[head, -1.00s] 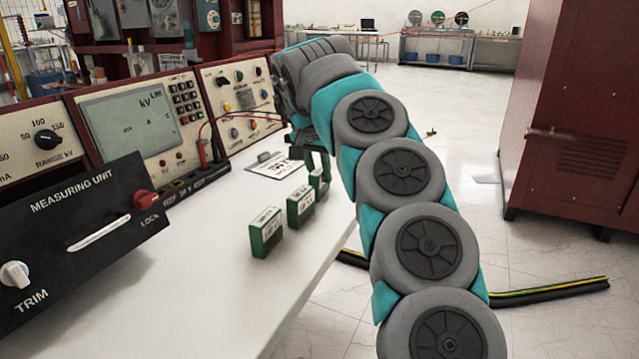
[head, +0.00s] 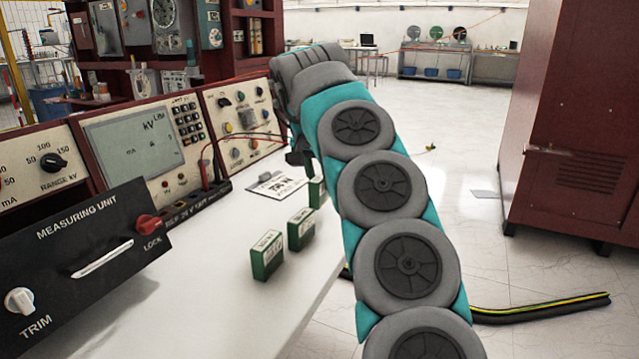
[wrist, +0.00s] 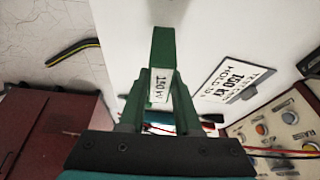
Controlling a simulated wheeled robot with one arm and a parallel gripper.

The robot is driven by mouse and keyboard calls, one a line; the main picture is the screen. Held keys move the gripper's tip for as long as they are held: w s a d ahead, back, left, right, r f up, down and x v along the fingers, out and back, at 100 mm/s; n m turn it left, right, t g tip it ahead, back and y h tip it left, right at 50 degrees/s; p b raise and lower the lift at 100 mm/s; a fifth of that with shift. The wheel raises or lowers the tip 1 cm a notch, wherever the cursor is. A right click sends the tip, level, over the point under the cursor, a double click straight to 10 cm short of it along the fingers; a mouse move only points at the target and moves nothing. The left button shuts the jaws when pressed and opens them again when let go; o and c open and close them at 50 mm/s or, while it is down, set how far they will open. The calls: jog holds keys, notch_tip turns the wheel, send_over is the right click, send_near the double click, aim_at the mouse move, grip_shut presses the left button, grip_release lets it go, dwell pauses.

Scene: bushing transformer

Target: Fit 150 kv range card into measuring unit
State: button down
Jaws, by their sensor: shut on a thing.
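My gripper (wrist: 158,110) is shut on a green card with a white label reading 150 (wrist: 161,85). In the head view this card (head: 317,192) shows beside my arm, partly hidden; its exact height over the bench is hard to tell. Two more green cards (head: 267,255) (head: 301,229) with white labels stand upright on the bench, nearer the camera. The black measuring unit (head: 75,240) is at the left, with a long pale slot (head: 102,259), a red LOCK knob (head: 149,230) and a white TRIM knob (head: 19,300). My gripper is to its right and farther back.
A printed sheet with a grey clip lies on the white bench, seen in the wrist view (wrist: 232,82). Control panels (head: 140,145) with knobs, a screen and red leads stand along the bench back. A maroon cabinet (head: 580,120) is at right. The bench between cards and unit is clear.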

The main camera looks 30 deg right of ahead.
jog(key=shift+s+b, duration=0.55)
jog(key=shift+s, duration=0.8)
jog(key=s+r, duration=0.1)
jog(key=s, duration=1.2)
jog(key=shift+r, duration=0.15)
jog(key=shift+s, duration=0.2)
